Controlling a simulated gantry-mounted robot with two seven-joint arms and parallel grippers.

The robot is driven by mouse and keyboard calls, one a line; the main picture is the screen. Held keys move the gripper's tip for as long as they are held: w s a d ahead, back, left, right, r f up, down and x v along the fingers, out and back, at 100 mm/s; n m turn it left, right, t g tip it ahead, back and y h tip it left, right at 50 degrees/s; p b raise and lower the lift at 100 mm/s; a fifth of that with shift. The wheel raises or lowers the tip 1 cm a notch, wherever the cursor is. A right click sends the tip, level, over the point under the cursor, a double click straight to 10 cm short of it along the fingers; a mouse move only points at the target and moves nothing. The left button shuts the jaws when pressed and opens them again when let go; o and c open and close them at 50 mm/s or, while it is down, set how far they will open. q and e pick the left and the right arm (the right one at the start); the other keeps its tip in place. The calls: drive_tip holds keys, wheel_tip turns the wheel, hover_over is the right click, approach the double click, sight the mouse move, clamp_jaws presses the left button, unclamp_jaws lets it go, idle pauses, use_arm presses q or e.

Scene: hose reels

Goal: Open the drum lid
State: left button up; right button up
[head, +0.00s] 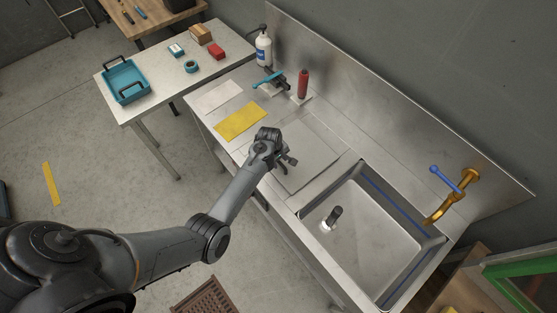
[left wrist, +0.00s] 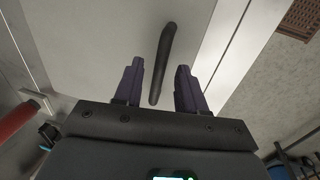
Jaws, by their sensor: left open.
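A flat square metal panel (head: 305,155), which looks like the lid, lies in the steel counter left of the sink. My left gripper (head: 289,162) is over this panel, with its fingers open. In the left wrist view a dark bar handle (left wrist: 165,55) stands out against the pale panel surface (left wrist: 100,30). The handle runs between the two open fingers of my left gripper (left wrist: 160,72), slightly tilted, and neither finger visibly touches it. I cannot tell the exact height of the fingers over the panel. In the head view the arm hides the handle. My right gripper is not in view.
The sink (head: 360,235) has a gold tap (head: 452,198) with a blue handle at its right. A red cylinder (head: 303,84), a white bottle (head: 263,50) and a yellow cloth (head: 240,121) are farther back on the counter. A side table (head: 165,85) holds a teal tray (head: 125,82).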

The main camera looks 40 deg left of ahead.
use_arm(q)
clamp_jaws()
idle(0.5)
